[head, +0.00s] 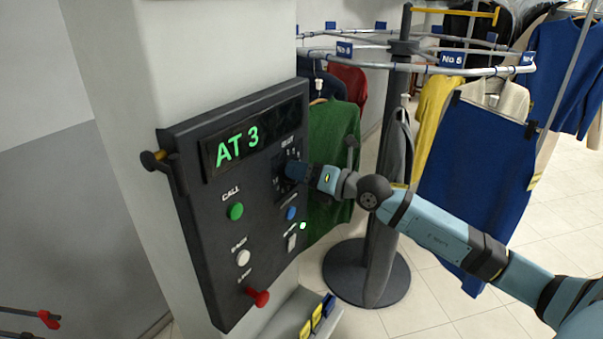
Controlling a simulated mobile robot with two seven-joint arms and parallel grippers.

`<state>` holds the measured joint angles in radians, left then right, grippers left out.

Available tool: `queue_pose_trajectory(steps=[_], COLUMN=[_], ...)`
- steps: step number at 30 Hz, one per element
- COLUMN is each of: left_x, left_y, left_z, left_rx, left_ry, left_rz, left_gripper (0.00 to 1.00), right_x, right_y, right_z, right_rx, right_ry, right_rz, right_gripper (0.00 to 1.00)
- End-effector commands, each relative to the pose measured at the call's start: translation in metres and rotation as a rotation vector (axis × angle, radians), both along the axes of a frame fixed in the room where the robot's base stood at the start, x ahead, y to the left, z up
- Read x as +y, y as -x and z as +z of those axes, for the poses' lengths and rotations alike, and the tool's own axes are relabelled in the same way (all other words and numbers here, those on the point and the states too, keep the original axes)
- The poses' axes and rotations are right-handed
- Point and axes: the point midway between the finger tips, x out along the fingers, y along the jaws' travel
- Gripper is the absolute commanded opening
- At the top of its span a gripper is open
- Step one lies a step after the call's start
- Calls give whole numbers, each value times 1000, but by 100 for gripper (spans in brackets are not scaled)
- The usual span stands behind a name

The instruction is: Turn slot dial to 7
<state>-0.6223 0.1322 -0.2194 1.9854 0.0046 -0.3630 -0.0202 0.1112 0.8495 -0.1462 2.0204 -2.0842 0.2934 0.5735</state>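A dark control panel (207,273) is fixed to the white pillar. Its display (238,146) reads "AT 3" in green. The slot dial sits on a square plate (280,186) with small white marks, at the panel's upper right. My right gripper (294,171) is at the dial, its arm reaching in from the right. The gripper covers most of the dial, so its pointer and the finger gap cannot be made out. My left gripper is not in view.
The panel also has a green CALL button (235,211), a white button (243,258), a red knob (259,298), a blue button (291,213) and a lit green lamp (303,225). A lever (156,160) sticks out at left. A garment carousel (372,63) stands behind my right arm.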

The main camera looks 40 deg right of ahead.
Motion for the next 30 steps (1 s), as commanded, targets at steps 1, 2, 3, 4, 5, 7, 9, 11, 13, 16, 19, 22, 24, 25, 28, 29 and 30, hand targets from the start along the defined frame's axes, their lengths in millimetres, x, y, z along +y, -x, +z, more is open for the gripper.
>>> queue_pose_trajectory(steps=[1,2,3,4,5,7,9,11,13,16,19,22,24,25,28,29,30], left_x=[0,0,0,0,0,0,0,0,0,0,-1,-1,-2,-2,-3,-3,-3], left_y=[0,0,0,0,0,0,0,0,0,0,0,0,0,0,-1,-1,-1], left_z=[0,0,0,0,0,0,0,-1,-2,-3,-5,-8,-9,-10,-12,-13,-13], left_rx=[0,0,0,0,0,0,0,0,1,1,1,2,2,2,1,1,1], left_ry=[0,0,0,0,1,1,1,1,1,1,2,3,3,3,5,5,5], left_rz=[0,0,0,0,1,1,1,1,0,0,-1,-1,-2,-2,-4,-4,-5], left_gripper=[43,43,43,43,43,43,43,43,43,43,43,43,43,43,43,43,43], right_x=[0,0,0,0,0,0,0,0,0,0,0,0,1,1,1,1,1], right_y=[0,0,0,0,0,0,0,0,0,0,0,0,0,0,0,0,0], right_z=[0,0,0,0,0,0,0,0,0,0,0,1,0,1,1,1,1], right_rx=[0,0,0,0,0,0,-2,-7,-15,-32,-55,-82,-100,-109,-134,-142,-151], right_ry=[0,0,0,0,0,1,4,13,29,70,125,189,235,254,316,334,355], right_rz=[0,0,0,0,0,0,0,0,-1,-1,-1,-2,-1,-1,-1,-1,-2], right_gripper=[51,44,35,29,29,29,29,29,29,29,29,29,29,29,29,29,29])
